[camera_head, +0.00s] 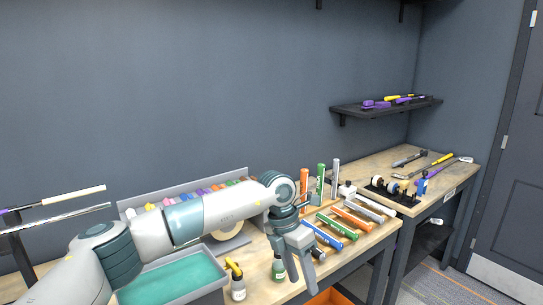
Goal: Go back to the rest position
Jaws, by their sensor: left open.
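My left arm comes in from the lower left and reaches over the workbench (355,250). Its left gripper (302,280) points down near the bench's front edge, fingers apart with nothing seen between them. Several coloured grips lie just right of it, among them a blue grip (328,247), a green grip (338,227) and an orange grip (352,218). A green bottle (279,269) stands close to its left. The arm hides part of the bench behind it. My right gripper does not show.
A teal-lined tray (170,281) and a yellow-topped bottle (237,286) are left of the gripper. Upright orange, green and grey grips stand behind it. A second bench (440,163) with clubs is at the right. A wall shelf (385,108) hangs above. Open air lies over the benches.

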